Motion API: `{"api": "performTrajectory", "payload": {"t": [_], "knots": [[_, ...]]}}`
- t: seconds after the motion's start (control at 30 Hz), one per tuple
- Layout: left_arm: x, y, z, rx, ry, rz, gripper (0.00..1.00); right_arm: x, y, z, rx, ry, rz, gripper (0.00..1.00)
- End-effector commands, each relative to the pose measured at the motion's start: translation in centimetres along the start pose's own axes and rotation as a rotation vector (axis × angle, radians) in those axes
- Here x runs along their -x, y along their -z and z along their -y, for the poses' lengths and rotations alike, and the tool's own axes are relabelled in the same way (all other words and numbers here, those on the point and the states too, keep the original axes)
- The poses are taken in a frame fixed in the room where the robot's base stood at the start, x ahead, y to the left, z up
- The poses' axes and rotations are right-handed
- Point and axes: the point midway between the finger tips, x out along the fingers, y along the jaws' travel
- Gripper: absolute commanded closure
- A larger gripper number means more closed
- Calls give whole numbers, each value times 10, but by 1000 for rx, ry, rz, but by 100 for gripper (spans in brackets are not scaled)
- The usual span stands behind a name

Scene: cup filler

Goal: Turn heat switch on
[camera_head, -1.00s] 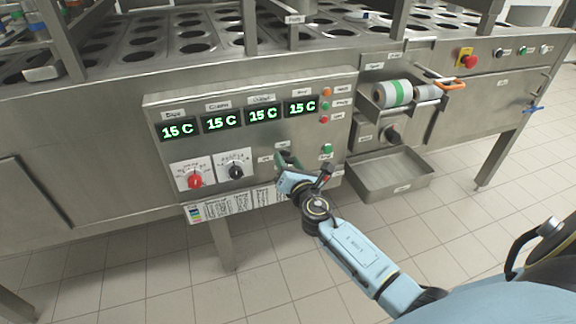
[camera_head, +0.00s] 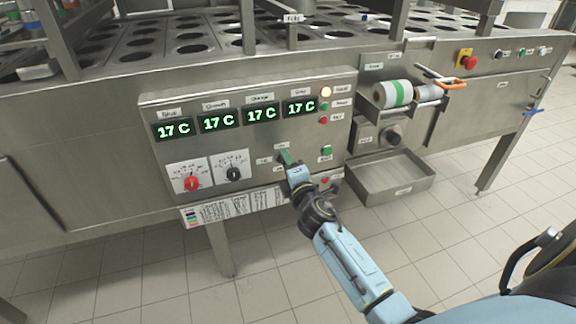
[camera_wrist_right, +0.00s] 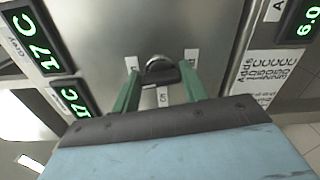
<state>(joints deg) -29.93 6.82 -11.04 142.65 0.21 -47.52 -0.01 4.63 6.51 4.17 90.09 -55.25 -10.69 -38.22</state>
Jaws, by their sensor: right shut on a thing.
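The heat switch, a dark knob on a round silver base (camera_wrist_right: 160,66), sits on the steel control panel (camera_head: 262,150) in the right wrist view. My right gripper (camera_head: 286,157) reaches the panel's lower right part in the head view and hides the switch there. Its green fingers (camera_wrist_right: 162,90) stand on either side of the knob in the right wrist view, shut on it. My left gripper is out of view.
Red (camera_head: 191,183) and black (camera_head: 233,174) dials sit left of the gripper. A green button (camera_head: 326,151) is close on its right. A steel tray (camera_head: 391,183) and label rolls (camera_head: 393,94) stand farther right. Tiled floor below is free.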

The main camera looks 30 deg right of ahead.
Motion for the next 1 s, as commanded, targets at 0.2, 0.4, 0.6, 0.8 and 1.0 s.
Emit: {"api": "performTrajectory", "payload": {"t": [0.2, 0.4, 0.6, 0.8, 1.0], "knots": [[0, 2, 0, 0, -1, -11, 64, 1, 1, 2, -111, 3, 0, 79], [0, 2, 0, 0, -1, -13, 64, 1, 1, 2, -162, 3, -1, 79], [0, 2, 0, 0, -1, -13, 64, 1, 1, 2, -179, 3, -1, 79], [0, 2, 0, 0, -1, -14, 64, 1, 1, 2, -181, 3, -1, 79], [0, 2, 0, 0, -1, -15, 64, 0, 1, 2, -180, 3, -1, 45]]}}
